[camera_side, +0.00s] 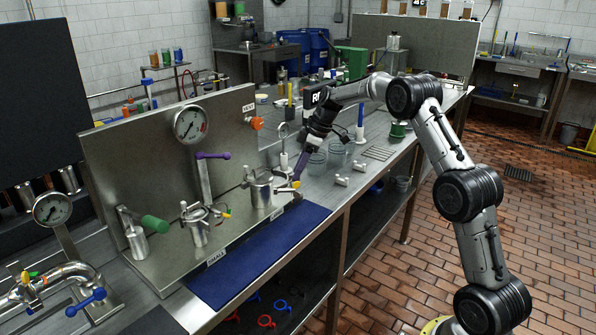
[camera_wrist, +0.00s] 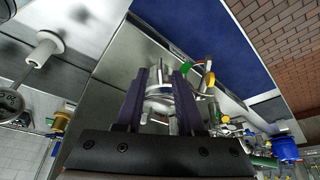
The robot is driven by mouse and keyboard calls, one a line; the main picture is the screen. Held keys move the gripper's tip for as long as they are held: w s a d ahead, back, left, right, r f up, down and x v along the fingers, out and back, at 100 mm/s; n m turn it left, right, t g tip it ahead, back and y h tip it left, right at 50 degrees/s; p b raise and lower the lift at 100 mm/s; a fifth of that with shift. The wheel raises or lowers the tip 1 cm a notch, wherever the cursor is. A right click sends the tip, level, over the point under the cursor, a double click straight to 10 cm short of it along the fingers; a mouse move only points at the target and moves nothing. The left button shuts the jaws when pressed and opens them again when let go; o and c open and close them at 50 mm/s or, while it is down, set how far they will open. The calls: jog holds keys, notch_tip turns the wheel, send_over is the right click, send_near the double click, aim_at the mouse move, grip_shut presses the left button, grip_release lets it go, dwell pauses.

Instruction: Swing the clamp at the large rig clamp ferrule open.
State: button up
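The large rig clamp ferrule (camera_side: 262,192) is a silver upright fitting at the right end of the steel panel. A small yellow-tipped part shows at its right side, close to my gripper (camera_side: 297,180). My gripper has dark purple fingers pointing down and left towards the rig. In the wrist view my gripper (camera_wrist: 160,78) has its two fingers spread apart, with the silver clamp ferrule (camera_wrist: 160,92) seen between them. I cannot tell whether the fingers touch it. A yellow-tipped clamp part (camera_wrist: 209,79) lies just right of the right finger.
A middle rig with a purple handle (camera_side: 212,155) and a left rig with a green handle (camera_side: 154,223) stand along the panel (camera_side: 150,150). A blue mat (camera_side: 255,255) lies clear in front. Glass beakers (camera_side: 337,150) and small white fittings (camera_side: 342,181) are right of my gripper.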

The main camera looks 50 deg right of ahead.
jog(key=v, duration=1.3)
